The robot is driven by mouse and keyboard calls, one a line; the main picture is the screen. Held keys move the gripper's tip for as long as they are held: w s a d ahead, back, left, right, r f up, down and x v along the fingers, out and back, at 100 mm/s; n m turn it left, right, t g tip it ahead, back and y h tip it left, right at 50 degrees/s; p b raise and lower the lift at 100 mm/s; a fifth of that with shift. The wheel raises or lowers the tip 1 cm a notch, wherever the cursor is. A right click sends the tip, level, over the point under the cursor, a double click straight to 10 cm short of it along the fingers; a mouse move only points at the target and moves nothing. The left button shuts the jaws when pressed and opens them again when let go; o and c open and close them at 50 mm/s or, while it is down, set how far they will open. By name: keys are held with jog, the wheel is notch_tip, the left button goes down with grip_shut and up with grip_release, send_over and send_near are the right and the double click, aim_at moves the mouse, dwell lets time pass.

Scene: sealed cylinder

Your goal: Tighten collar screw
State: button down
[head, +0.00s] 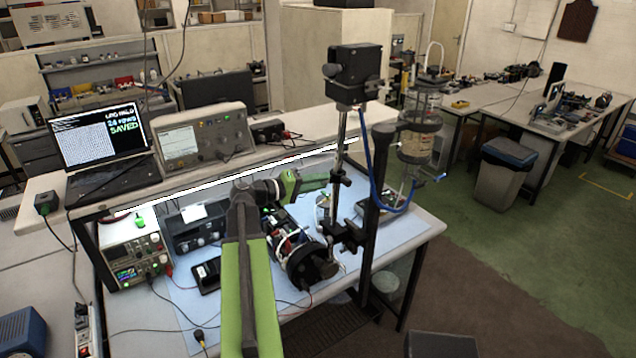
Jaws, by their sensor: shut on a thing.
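A tall metal rod (340,142) stands over the bench's right half, with a black box (355,75) at its top. A small dark collar (341,179) sits partway down the rod, and a larger dark clamp (346,238) sits lower. My green arm reaches up from the bottom of the head view and bends right toward the rod. My gripper (326,181) is at the collar's left side, shut on what seems to be the collar screw. The screw is too small and covered to make out. A clear cylinder (418,146) stands right of the rod, beside a thick black post (376,205).
A blue hose (370,160) hangs between rod and post. A dark round device with wires (300,258) lies below my gripper. Power supplies (135,250) and a laptop (100,140) are at left. The blue mat (195,290) has free room at front.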

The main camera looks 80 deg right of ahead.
jog(key=m+t+p, duration=0.1)
jog(key=m, duration=1)
jog(key=shift+f, duration=0.2)
dwell(0.4)
jog(key=c, duration=1.2)
grip_release()
jog(key=shift+h, duration=0.3)
jog(key=shift+o, duration=0.2)
jog(key=shift+r, duration=0.1)
jog(key=p+v, duration=0.3)
jog(key=v, duration=1.4)
jog(key=shift+r, duration=0.2)
